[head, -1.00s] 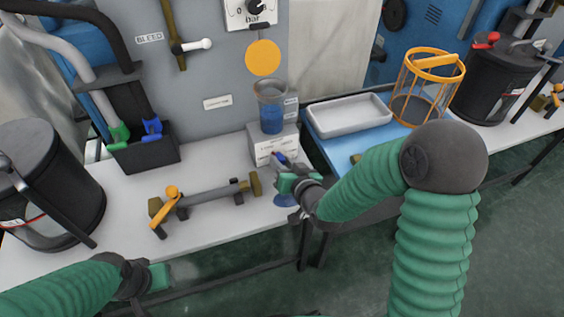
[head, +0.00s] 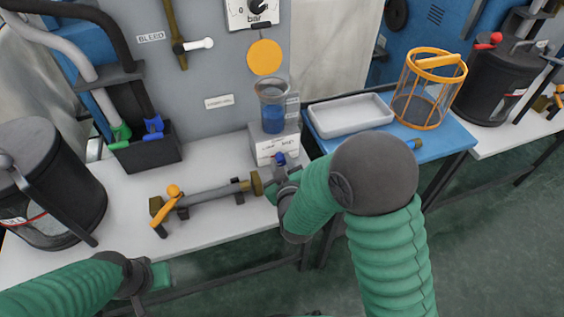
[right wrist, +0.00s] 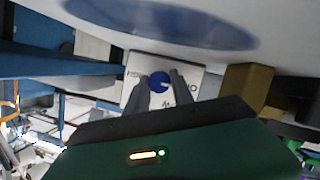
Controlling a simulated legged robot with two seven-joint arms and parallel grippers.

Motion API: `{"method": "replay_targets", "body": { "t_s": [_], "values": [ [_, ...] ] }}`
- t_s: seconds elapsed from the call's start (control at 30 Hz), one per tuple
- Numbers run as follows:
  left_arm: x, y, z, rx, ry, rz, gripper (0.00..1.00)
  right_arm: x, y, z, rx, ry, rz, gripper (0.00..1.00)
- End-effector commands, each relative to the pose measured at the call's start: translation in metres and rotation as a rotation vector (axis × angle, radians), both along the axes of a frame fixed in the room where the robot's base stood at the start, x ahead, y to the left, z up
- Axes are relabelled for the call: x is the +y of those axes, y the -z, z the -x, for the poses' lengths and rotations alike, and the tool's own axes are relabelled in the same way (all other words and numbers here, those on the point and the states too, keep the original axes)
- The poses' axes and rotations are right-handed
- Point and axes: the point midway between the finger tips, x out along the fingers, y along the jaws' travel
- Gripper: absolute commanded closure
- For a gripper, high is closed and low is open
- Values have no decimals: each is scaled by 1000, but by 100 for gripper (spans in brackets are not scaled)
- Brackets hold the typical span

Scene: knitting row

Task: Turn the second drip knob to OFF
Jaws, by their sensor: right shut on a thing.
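A blue round drip knob (right wrist: 158,82) with a pale mark sits on the white labelled face of a small box (right wrist: 135,72). In the head view the knob (head: 279,158) shows low on the box (head: 277,147), under a beaker of blue liquid (head: 272,112). My right gripper (right wrist: 160,88) has its two grey fingers on either side of the knob and is shut on it. In the head view my right gripper (head: 281,170) is partly hidden by my arm. My left gripper (head: 163,275) hangs at the bench's front edge, away from the knob.
A grey pipe with brass ends and an orange lever (head: 205,196) lies left of my right gripper. A white tray (head: 350,114) and orange wire basket (head: 428,90) stand on the blue table to the right.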

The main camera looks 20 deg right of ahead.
Motion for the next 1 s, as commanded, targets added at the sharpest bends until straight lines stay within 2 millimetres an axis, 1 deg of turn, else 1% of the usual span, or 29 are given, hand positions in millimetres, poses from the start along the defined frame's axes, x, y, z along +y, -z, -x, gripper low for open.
{"method": "replay_targets", "body": {
  "t_s": [0.23, 0.63, 0.67, 0.7, 0.8, 1.0],
  "values": [
    [0, -1, 0, 0, 0, 0, 64, 1, -1, 0, -4, -1, 48, 100],
    [0, -1, 0, 0, 0, 0, 64, 1, -1, -1, -4, -2, 53, 100],
    [0, -1, 0, 0, 0, 0, 64, 1, -1, -1, -4, -2, 53, 69],
    [0, -1, 0, 0, 0, 0, 64, 1, -1, -1, -4, -2, 53, 64],
    [0, -1, 0, 0, 0, 0, 64, 1, 0, 0, -3, -2, 52, 50],
    [0, -1, 0, 0, 0, 0, 64, 1, 0, 0, -2, -2, 52, 50]
  ]
}}
